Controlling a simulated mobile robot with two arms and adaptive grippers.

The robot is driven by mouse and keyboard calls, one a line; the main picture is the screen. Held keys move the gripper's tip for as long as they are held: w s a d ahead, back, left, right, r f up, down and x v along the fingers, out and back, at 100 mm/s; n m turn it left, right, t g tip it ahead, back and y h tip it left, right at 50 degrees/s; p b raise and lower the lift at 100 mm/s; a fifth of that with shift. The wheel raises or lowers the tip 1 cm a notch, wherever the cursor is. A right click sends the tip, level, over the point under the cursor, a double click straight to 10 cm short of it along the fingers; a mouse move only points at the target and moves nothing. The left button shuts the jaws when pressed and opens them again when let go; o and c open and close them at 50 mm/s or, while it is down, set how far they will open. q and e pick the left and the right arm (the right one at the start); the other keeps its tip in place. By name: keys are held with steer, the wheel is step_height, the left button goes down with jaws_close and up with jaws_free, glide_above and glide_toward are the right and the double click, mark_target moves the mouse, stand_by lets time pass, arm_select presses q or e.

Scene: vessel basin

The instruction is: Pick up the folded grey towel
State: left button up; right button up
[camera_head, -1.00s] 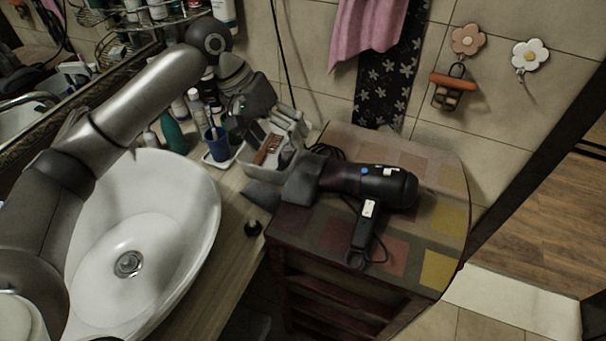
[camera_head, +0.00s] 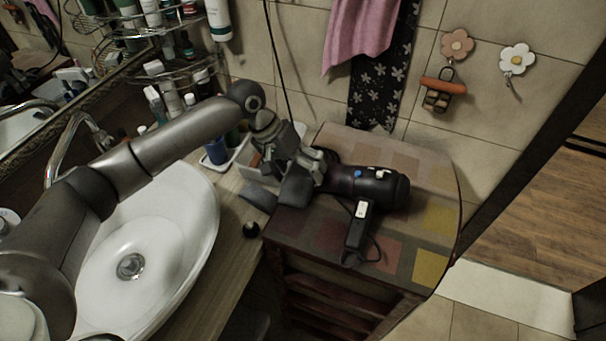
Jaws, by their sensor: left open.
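I cannot make out a folded grey towel for certain. Two dark grey shapes lie at the left edge of the small side table: one grey piece (camera_head: 258,196) and another grey piece (camera_head: 297,191) by the hair dryer's nozzle. I cannot tell whether either is cloth. My left gripper (camera_head: 300,158) is open, above the back left of the side table, close to the nozzle end of the hair dryer. It partly hides the white tray behind it. I see nothing held in it. My right gripper is not in view.
A black hair dryer (camera_head: 372,189) lies on the patterned side table (camera_head: 425,222). The white basin (camera_head: 190,235) is at left. A blue cup (camera_head: 216,150) and bottles stand behind my arm. A pink towel (camera_head: 362,35) hangs on the wall. Floor shows at right.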

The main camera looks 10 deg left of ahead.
arm_select(q)
steer(key=shift+a, duration=0.1)
steer(key=c, duration=1.1)
steer(key=shift+c, duration=0.3)
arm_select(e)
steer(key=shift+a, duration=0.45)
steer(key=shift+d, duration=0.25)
